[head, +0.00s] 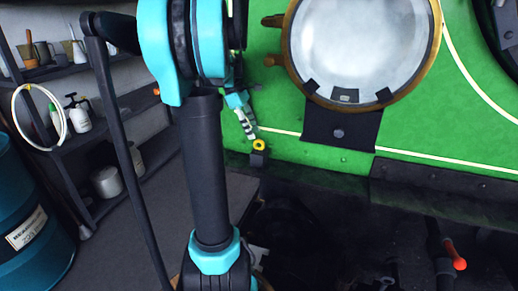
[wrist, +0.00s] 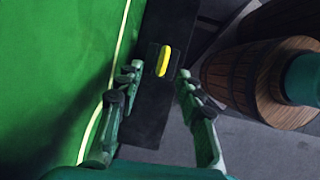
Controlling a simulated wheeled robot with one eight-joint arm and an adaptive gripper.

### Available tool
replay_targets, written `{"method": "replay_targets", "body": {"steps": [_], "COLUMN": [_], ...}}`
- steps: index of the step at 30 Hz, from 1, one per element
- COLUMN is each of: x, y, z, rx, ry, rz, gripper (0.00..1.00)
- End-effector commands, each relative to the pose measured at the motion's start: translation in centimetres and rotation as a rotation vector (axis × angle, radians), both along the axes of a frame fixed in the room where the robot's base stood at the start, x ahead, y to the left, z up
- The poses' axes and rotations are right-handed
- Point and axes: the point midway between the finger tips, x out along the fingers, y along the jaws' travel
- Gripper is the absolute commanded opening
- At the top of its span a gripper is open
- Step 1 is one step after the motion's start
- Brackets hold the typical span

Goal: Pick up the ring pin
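The ring pin (head: 260,146) shows as a small yellow ring on a dark block at the lower edge of the green panel in the head view. In the wrist view the ring pin (wrist: 164,60) appears edge-on as a yellow oval on a dark ledge. My gripper (wrist: 158,80) is open, with a finger on each side of the ring pin's line and nothing held between them. In the head view my gripper (head: 247,125) is just above and left of the ring, partly hidden by my arm. The pin's shaft cannot be made out.
A round lamp (head: 347,45) with a brass rim is on the green panel. Shelves (head: 95,130) with cans and bottles and a blue drum (head: 30,225) stand at left. Wooden barrels (wrist: 262,80) stand right of the ledge (wrist: 165,105) in the wrist view.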

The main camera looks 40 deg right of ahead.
Motion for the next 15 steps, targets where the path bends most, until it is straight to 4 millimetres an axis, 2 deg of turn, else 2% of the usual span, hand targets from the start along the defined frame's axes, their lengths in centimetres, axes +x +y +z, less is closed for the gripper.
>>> {"method": "replay_targets", "body": {"steps": [5,12,15], "x": [-0.3,-1.2,-1.4], "y": [-0.1,-0.4,-0.6], "z": [-1.1,-4.4,-5.1], "rx": [0.0,-0.001,-0.001], "ry": [0.0,0.0,-0.001], "rz": [-0.001,-0.002,-0.001], "gripper": [0.37,0.37,0.37]}}
